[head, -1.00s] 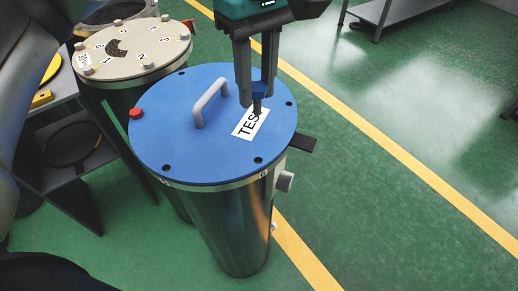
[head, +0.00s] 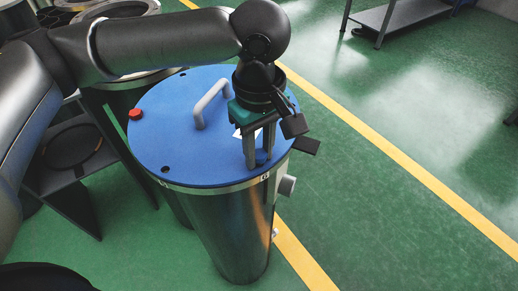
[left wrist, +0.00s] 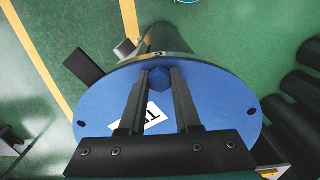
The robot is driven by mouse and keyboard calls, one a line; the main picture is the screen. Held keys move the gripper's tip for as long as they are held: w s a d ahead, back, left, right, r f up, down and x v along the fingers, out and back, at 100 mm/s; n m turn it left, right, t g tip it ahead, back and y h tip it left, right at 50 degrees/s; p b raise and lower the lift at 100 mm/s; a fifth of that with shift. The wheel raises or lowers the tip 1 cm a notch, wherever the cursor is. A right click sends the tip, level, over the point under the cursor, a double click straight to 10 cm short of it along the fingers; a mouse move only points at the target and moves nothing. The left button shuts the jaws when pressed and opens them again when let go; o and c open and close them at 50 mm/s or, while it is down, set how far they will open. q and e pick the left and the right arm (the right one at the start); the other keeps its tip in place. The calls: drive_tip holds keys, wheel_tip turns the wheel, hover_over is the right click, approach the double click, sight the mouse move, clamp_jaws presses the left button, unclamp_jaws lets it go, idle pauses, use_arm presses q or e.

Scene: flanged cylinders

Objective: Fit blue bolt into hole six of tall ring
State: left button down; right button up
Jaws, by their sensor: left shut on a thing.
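The tall ring is the cylinder with a blue lid (head: 180,150) and a metal rim; a red bolt (head: 135,113) sits near the lid's left edge. My left gripper (head: 260,159) points down at the lid's near-right edge, above the rim mark that looks like a 6 (head: 264,176). It is shut on the blue bolt (head: 262,156), whose hexagonal head shows between the fingertips in the left wrist view (left wrist: 157,77). The fingers and bolt cover the hole there. I cannot tell whether the shank is inside it. My right gripper is not in view.
A grey handle (head: 211,103) stands up from the lid. A second cylinder with a pale top (head: 120,82) stands behind left, partly behind my arm. A dark shelf (head: 75,160) is at left.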

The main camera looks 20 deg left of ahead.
sight(259, 153)
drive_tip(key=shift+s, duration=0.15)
use_arm(q)
drive_tip(key=shift+s+f+p, duration=0.3)
drive_tip(key=shift+f, duration=0.35)
drive_tip(key=c, duration=0.6)
unclamp_jaws()
drive_tip(key=shift+w+f, duration=0.1)
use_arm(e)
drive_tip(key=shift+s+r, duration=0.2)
use_arm(q)
drive_tip(key=shift+w+r+b, duration=0.15)
drive_tip(key=shift+r+b, duration=0.25)
wheel_tip(259, 153, up, 13)
drive_tip(key=shift+w+f+p, duration=0.1)
drive_tip(key=shift+p, duration=0.65)
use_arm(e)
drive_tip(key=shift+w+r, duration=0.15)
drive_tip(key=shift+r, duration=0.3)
